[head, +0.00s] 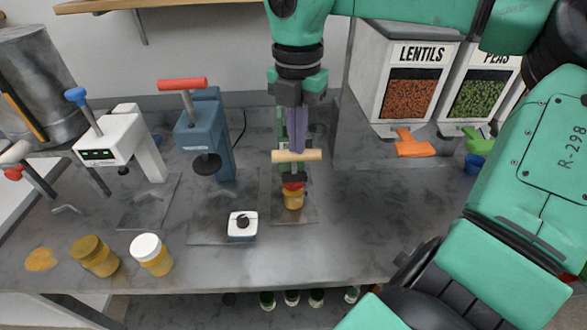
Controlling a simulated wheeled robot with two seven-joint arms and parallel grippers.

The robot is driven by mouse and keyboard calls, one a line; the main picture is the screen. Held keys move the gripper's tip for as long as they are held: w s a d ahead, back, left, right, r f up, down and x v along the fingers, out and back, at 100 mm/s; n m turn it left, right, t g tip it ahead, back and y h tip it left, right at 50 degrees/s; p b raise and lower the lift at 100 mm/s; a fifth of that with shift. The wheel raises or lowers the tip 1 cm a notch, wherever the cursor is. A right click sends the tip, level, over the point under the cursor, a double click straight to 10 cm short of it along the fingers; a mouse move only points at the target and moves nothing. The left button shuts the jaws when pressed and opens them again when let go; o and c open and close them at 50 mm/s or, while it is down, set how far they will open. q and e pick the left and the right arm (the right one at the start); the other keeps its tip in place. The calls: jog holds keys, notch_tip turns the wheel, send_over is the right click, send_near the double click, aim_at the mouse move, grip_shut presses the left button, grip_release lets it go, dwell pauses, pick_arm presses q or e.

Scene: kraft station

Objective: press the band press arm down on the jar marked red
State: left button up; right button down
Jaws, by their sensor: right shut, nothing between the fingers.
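A small press with a light wooden cross handle (310,156) and a green post (281,122) stands at the middle of the bench. A jar with yellow-brown contents (293,200) and red at its top stands on its base plate, under the handle. I cannot tell whether the red is the jar's lid or part of the press. My right gripper (297,148) points down with its fingers together and empty, its tips at the wooden handle. Whether they touch it is unclear. The fingers hide part of the post. My left gripper is out of view.
To the left stand a blue press with a red handle (182,84) and a white press with a blue knob (104,140). A white-lidded jar (151,254) and a yellow jar (94,256) stand at the front left. A white box (242,226) sits nearby. Dispensers (406,95) stand back right.

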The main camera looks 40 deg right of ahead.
notch_tip(320, 180, up, 7)
jog(key=p, duration=0.5)
jog(key=shift+r, duration=0.1)
